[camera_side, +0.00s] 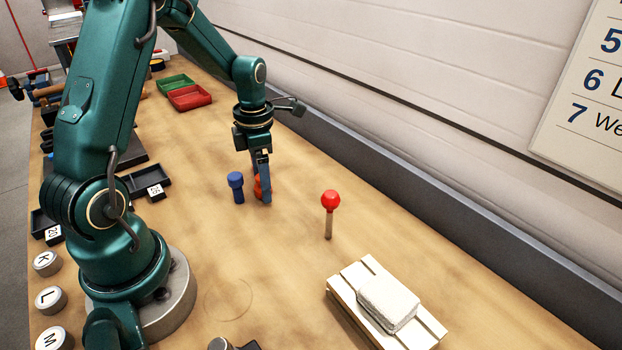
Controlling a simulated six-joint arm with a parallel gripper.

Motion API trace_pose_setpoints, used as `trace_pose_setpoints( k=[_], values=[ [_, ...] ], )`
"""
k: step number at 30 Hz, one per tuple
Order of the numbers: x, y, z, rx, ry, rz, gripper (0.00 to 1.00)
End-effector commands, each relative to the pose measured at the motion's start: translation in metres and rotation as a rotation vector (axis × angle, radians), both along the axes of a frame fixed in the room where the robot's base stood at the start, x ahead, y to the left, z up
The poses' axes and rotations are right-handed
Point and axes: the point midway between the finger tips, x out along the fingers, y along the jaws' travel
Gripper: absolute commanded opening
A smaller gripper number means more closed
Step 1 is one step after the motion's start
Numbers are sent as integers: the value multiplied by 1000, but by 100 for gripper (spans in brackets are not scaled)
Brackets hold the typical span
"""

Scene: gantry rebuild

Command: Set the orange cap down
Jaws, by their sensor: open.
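The orange cap (257,187) is at my gripper's fingers, partly hidden behind the near finger. It appears to be at table level, though its base is hard to see. My gripper (262,192) points straight down with its fingertips close to the wooden table (290,270). The jaws are open around or right beside the cap; the view does not show which. A blue knobbed piece (236,186) stands upright just left of the cap, with a small gap.
A red ball-topped peg (330,202) stands to the right. A slatted wooden rack (345,300) with a white block (388,302) lies front right. Red (190,98) and green (174,84) trays sit at the back. Black trays (140,186) line the left. The middle front is clear.

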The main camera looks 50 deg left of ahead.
Motion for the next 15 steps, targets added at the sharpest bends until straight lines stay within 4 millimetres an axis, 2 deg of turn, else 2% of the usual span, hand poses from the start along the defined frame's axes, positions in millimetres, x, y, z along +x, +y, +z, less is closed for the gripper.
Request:
trace_pose_setpoints(
  k=[7,8,12,14,15],
  values=[
    [0,0,-2,0,0,-1,80],
    [0,0,-2,0,0,-1,76],
    [0,0,-1,0,0,-1,22],
    [0,0,-1,0,0,-1,0],
    [0,0,-1,0,0,-1,0]
  ],
)
